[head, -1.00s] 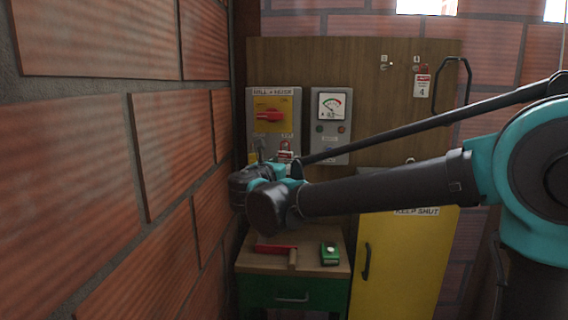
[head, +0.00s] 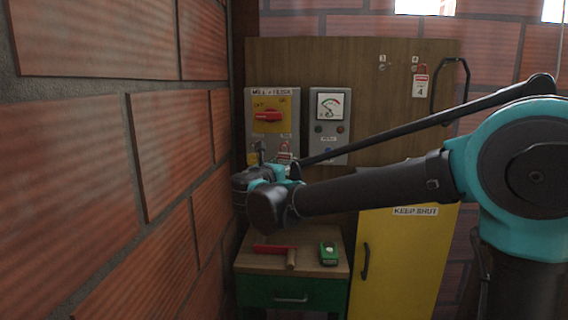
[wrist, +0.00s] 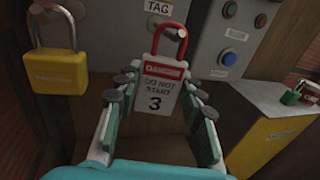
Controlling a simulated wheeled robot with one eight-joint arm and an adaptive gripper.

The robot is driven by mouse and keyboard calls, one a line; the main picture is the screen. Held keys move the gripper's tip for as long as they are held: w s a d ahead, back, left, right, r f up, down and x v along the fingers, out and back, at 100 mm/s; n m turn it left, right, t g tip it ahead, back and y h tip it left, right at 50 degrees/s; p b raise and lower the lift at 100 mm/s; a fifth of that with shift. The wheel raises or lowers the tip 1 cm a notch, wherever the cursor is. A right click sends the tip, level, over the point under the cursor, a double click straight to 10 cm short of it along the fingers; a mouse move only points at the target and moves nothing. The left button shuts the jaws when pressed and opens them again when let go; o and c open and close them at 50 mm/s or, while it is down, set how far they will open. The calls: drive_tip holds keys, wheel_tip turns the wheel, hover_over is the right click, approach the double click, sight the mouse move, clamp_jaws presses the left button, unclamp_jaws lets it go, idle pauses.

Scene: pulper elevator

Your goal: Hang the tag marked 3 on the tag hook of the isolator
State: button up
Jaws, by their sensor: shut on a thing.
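The tag marked 3 (wrist: 165,88) is white with a red band and a red loop at its top. My gripper (wrist: 163,95) is shut on it, with one finger on each side, and the tag hangs upright with its face to the wrist camera. The isolator (head: 272,112) is a grey box with a yellow plate and red handle on the wooden board. In the wrist view, a "TAG" label on the isolator (wrist: 135,18) shows just above the red loop.
A yellow padlock (wrist: 55,65) hangs left of the tag. A meter box (head: 330,118) is right of the isolator. A tag marked 4 (head: 420,86) hangs at the board's upper right. Below, a bench (head: 255,263) holds a red-handled tool and a green item. A brick wall is close on the left.

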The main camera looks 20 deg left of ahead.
drive_tip(key=o, duration=1.1)
drive_tip(key=shift+c, duration=0.2)
